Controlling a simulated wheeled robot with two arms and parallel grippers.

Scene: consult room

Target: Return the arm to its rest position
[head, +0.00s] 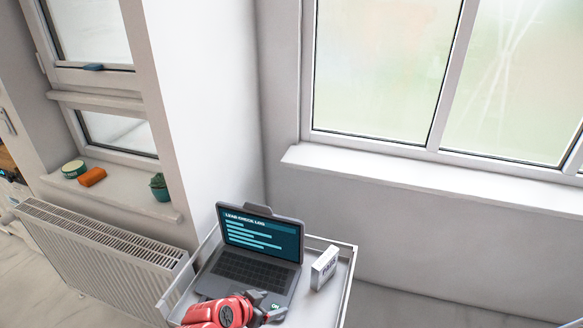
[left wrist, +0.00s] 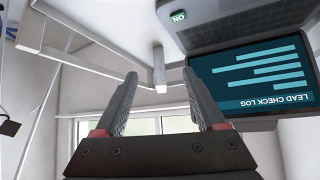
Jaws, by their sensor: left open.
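My left arm comes in at the bottom of the head view, red and grey, over the front of a white tray top (head: 328,298). Its left gripper (head: 272,308) is at the laptop's front right corner, close to a small green "ON" mark; whether it touches cannot be told. In the left wrist view the same gripper (left wrist: 165,88) has its two grey fingers apart with nothing held between them. The open laptop (head: 262,236) shows "LEAD CHECK LOG", and its screen appears upside down in the wrist view (left wrist: 250,75). My right gripper is not in view.
A small white box (head: 324,267) stands upright right of the laptop, on the tray. A radiator (head: 95,250) is at the left below a sill (head: 120,187) with a green tin (head: 74,169), an orange item (head: 92,177) and a teal pot (head: 159,187). Floor right of the tray is clear.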

